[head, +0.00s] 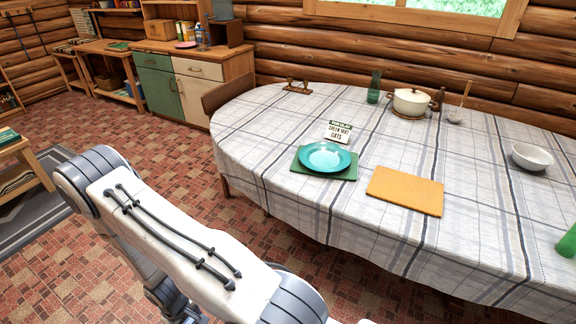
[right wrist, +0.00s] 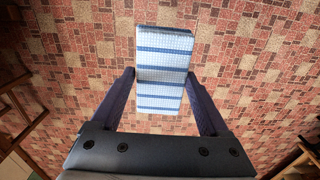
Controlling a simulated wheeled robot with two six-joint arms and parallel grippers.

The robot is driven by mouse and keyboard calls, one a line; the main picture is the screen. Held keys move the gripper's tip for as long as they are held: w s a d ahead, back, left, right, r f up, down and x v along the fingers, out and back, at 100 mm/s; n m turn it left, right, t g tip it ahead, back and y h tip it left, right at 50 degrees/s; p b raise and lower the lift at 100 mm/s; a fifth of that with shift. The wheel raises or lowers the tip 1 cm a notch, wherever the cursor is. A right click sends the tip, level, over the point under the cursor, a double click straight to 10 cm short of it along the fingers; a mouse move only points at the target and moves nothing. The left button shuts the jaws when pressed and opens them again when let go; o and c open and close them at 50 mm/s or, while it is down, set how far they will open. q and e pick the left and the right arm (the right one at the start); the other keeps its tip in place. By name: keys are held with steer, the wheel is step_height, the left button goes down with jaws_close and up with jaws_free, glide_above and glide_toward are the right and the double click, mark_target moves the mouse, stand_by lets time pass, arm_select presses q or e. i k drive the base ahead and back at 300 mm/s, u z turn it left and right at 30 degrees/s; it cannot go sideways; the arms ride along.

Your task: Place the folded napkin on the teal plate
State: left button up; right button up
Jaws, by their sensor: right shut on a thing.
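The teal plate (head: 325,157) lies on a green placemat (head: 345,173) near the front edge of the table, with nothing on it. The folded napkin (right wrist: 163,70), white with blue stripes, shows in the right wrist view. My right gripper (right wrist: 163,88) is shut on the napkin, with one finger on each side of it. The tiled floor is behind the napkin in that view. My right gripper is not seen in the head view. My own arm crosses the lower left of the head view, but no left gripper shows.
The oval table (head: 255,150) has a checked cloth. An orange placemat (head: 405,191) lies right of the plate, and a small printed card (head: 338,131) stands behind it. A white pot (head: 410,101), green glass (head: 374,87) and white bowl (head: 532,157) stand farther off.

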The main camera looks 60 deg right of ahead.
mark_target(325, 160)
steer(key=i, duration=2.4)
steer(key=z, duration=1.95)
